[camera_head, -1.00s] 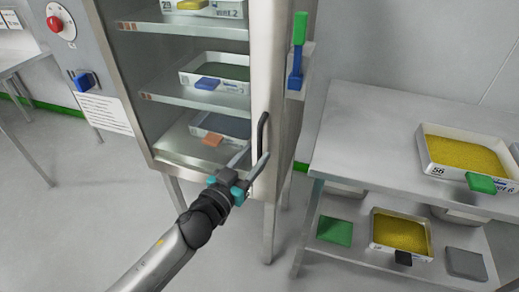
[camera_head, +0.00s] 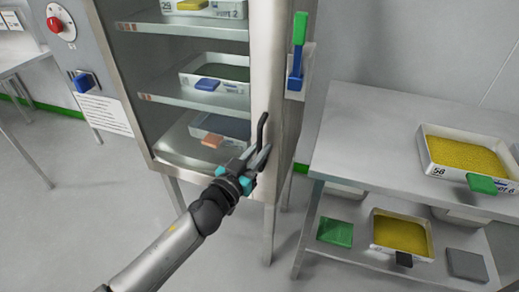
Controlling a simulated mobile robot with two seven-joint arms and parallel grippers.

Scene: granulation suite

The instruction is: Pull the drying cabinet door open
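The drying cabinet door (camera_head: 267,60) has a pale frame and a clear pane, and it looks closed. Its dark vertical handle (camera_head: 262,130) is on the right part of the frame. My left gripper (camera_head: 259,157) is at the lower part of the handle, with its fingers pointing up at it. The fingers look close together around or beside the handle; I cannot tell whether they grip it. My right gripper is not in view.
Trays on shelves (camera_head: 190,97) show behind the pane. A steel table (camera_head: 380,115) to the right holds a tray of yellow granules (camera_head: 465,155), with more trays on its lower shelf. A red button (camera_head: 55,24) is on the cabinet's left panel. Floor is clear at front left.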

